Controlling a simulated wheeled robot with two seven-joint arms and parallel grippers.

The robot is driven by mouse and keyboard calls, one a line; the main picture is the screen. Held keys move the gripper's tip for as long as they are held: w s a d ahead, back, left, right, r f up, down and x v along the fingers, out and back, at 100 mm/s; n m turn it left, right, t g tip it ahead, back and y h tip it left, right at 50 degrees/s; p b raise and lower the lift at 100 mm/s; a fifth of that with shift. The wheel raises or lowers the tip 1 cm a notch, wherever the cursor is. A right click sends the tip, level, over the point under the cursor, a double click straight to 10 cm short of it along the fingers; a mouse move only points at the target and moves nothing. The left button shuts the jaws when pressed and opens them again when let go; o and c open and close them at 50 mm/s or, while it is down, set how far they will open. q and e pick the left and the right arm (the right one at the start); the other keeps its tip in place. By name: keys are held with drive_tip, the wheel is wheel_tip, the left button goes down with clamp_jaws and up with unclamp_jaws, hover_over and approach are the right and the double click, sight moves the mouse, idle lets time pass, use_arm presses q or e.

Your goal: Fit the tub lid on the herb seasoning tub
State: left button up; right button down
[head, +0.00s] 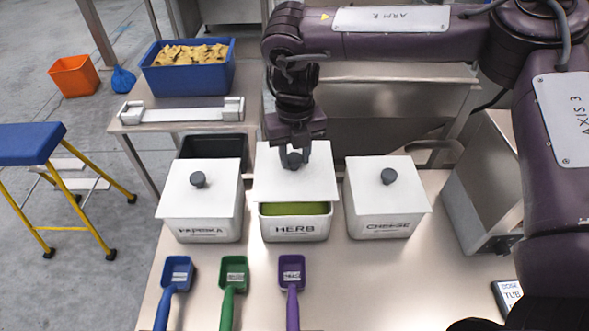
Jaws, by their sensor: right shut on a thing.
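The herb seasoning tub (295,228) is white and labelled HERB. It stands on the table between two other tubs, and green seasoning (295,209) shows at its open front. The white tub lid (316,184) is above and behind that opening, covering the rear of the tub from this view. I cannot tell whether it touches the rim. My right gripper (294,160) comes down from above and is shut on the dark knob of the lid. My left gripper is not in view.
The paprika tub (201,228) stands to the left and the cheese tub (385,225) to the right, both lidded. Blue (176,276), green (233,277) and purple (291,273) scoops lie in front. A blue crate (190,82) of chips is behind. The table's front right is mostly bare.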

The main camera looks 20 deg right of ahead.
sight(295, 170)
drive_tip(key=shift+s+f, duration=0.25)
drive_tip(key=shift+f, duration=0.35)
drive_tip(key=f+p, duration=0.1)
drive_tip(key=f, duration=0.3)
drive_tip(key=shift+w+f, duration=0.1)
drive_tip(key=shift+w, duration=0.1)
drive_tip(key=shift+s, duration=0.1)
drive_tip(key=shift+f, duration=0.1)
drive_tip(key=c, duration=1)
unclamp_jaws()
